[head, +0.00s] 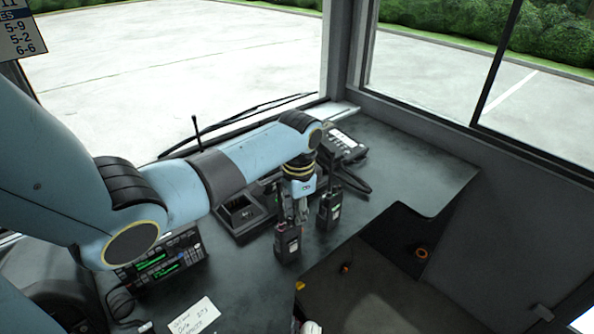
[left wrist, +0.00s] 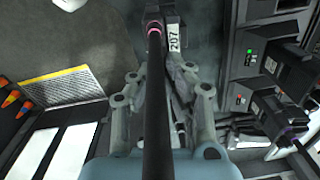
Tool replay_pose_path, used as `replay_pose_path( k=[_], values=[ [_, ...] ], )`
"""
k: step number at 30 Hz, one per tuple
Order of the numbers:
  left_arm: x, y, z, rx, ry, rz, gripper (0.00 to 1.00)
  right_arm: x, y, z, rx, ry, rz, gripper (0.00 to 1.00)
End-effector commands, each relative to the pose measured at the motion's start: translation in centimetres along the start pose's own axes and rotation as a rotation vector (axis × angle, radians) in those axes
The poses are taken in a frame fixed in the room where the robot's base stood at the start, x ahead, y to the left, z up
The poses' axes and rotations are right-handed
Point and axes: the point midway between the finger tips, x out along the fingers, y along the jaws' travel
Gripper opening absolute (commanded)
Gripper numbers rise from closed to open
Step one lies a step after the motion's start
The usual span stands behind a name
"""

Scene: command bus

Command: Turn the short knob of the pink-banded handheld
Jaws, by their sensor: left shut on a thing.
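The pink-banded handheld (head: 288,243) is a black radio standing upright near the desk's front edge. In the left wrist view its black antenna runs up the middle with a pink band (left wrist: 154,29) near its base, and a white "207" label (left wrist: 175,37) shows beside it. My left gripper (head: 291,220) points down at the top of this handheld. Its fingers (left wrist: 168,75) are closed in on something there; the antenna partly hides the fingertips. The short knob is too hidden to make out. My right gripper is not in view.
A second handheld (head: 329,208) stands close to the right. A charging dock (head: 240,214) with an empty bay lies to the left, and a phone (head: 345,147) is behind. A console with green displays (head: 165,262) stands front left. The right part of the desk (head: 420,165) is clear.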

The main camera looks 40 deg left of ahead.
Motion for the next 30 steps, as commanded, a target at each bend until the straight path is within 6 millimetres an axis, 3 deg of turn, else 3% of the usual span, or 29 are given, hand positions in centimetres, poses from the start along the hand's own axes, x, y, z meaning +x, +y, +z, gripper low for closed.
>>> replay_pose_path(
  k=[2, 3, 8, 19, 30],
  values=[
    [0.0, 0.0, 0.0, 0.001, 0.001, 0.0, 0.0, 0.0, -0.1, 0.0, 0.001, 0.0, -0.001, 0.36],
    [0.0, 0.0, 0.0, 0.001, 0.001, 0.0, 0.17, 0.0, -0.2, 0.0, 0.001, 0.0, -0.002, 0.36],
    [0.0, 0.0, 0.0, 0.001, 0.001, 0.0, 0.37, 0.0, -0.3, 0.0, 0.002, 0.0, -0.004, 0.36],
    [-0.9, -0.1, 0.0, 0.002, 0.001, 0.0, 0.37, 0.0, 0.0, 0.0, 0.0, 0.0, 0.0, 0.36],
    [-8.7, -0.1, -0.1, 0.002, 0.003, -0.002, 0.37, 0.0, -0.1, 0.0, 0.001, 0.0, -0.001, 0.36]
  ],
)
